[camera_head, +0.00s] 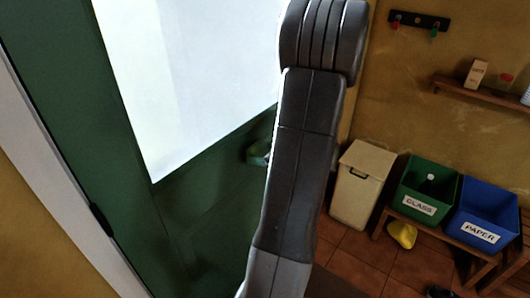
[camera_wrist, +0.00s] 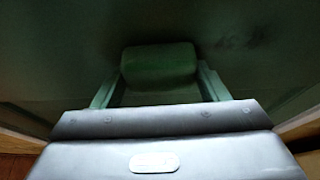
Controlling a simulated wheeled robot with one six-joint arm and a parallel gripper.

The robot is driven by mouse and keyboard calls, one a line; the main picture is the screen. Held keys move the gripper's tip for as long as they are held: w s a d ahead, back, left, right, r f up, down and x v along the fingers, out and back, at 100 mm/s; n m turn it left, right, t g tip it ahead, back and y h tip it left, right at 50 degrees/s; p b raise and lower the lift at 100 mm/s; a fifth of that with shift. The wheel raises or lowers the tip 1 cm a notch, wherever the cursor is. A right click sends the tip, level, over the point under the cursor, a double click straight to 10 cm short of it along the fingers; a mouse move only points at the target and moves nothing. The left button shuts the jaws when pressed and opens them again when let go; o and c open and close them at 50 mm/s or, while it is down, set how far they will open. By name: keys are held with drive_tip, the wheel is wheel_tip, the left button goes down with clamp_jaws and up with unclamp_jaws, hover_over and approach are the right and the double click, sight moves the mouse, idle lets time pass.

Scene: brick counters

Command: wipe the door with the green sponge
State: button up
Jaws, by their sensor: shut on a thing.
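The door (camera_head: 205,215) is dark green with a large bright pane in its upper part and fills the left of the head view. In the wrist view its dark green surface (camera_wrist: 60,40) lies beyond the fingers. The green sponge (camera_wrist: 158,62) sits between the two fingers of my gripper (camera_wrist: 160,82), which is shut on it. In the head view a small green shape (camera_head: 258,152) beside my arm, in front of the door, looks like the sponge. My arm hides most of the gripper there. I cannot tell whether the sponge touches the door.
A beige bin (camera_head: 361,187) stands right of my arm. A green glass crate (camera_head: 425,190) and a blue paper crate (camera_head: 487,215) sit on a low wooden bench. A yellow item (camera_head: 402,234) lies on the tiles below. A wall shelf (camera_head: 485,93) is at right.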

drive_tip(key=shift+r+p, duration=0.35)
drive_tip(key=shift+r, duration=0.25)
drive_tip(key=w+d+p, duration=0.3)
drive_tip(key=w+d, duration=0.5)
drive_tip(key=w, duration=0.3)
idle(0.8)
drive_tip(key=shift+w+d+f, duration=0.1)
drive_tip(key=s+d, duration=0.3)
drive_tip(key=d, duration=0.2)
drive_tip(key=shift+s, duration=0.3)
idle(0.4)
drive_tip(key=shift+s+d, duration=0.9)
drive_tip(key=shift+d, duration=0.25)
